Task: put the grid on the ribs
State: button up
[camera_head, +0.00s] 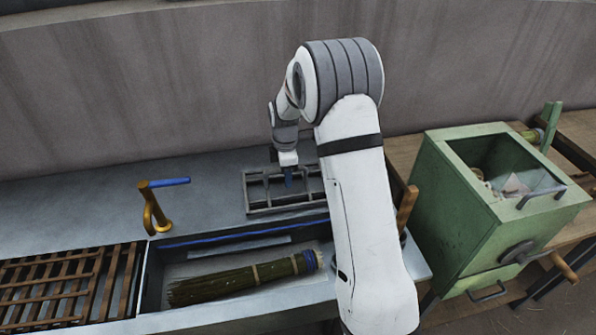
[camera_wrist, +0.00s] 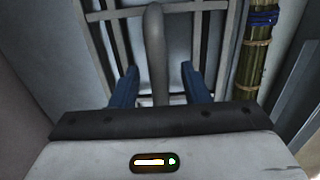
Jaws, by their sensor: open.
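The grid (camera_head: 285,208) is a grey metal frame with crossbars, lying on the grey counter behind the basin. In the wrist view its side bar (camera_wrist: 234,45) and a raised grey handle (camera_wrist: 154,40) show. My gripper (camera_head: 288,178) is over the grid with its blue fingers pointing down. In the wrist view the gripper (camera_wrist: 158,68) is open, with the handle between its fingers and a gap on each side. Brown slats (camera_head: 118,283) at the far left may be the ribs; I cannot tell for sure. My arm hides the grid's right end.
A bundle of stalks (camera_head: 235,283) with a blue band lies in the basin (camera_head: 150,290). A brass tap (camera_head: 152,208) with a blue lever stands behind it. A green box machine (camera_head: 460,215) stands at the right. The counter left of the tap is clear.

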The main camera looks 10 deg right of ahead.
jog(key=shift+f, duration=0.1)
notch_tip(320, 180, up, 8)
jog(key=shift+f, duration=0.1)
notch_tip(320, 180, up, 7)
jog(key=p, duration=0.4)
dwell(0.4)
